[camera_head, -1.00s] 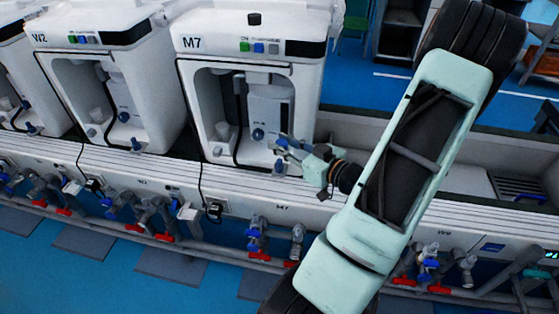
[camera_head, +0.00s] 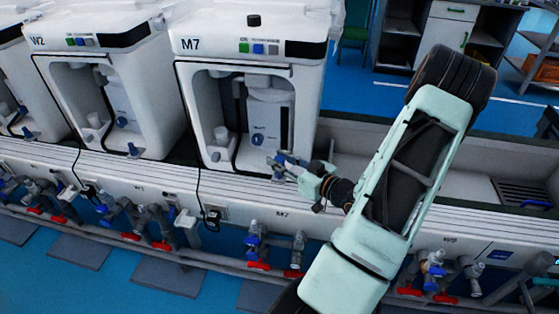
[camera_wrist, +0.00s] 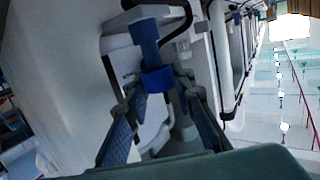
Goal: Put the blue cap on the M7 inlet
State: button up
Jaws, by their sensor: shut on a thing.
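My gripper (camera_head: 283,163) is at the lower right front corner of the machine marked M7 (camera_head: 250,70). In the wrist view my gripper (camera_wrist: 158,95) has its fingers closed around a blue piece, which I take to be the blue cap (camera_wrist: 157,78). A blue stem-like part extends beyond it, away from the gripper. In the head view the cap is too small to tell from the blue finger parts. I cannot tell which part is the M7 inlet. A blue knob (camera_head: 257,139) shows inside the M7 bay, left of my gripper.
Valves with blue and red handles (camera_head: 255,242) sit on the pipe below the M7 ledge. A black cable (camera_head: 199,185) hangs to a socket at the left. The W2 machine (camera_head: 100,80) stands to the left. An open trough (camera_head: 430,170) lies to the right.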

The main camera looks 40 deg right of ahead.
jog(key=shift+f+b, duration=0.4)
jog(key=shift+f, duration=0.2)
jog(key=o, duration=0.7)
jog(key=shift+o, duration=0.2)
jog(key=shift+r, duration=0.15)
jog(key=shift+r+p, duration=0.3)
jog(key=shift+p, duration=0.05)
jog(key=p+v, duration=0.2)
jog(key=v, duration=1)
jog(key=shift+p, duration=0.3)
jog(key=shift+r, duration=0.1)
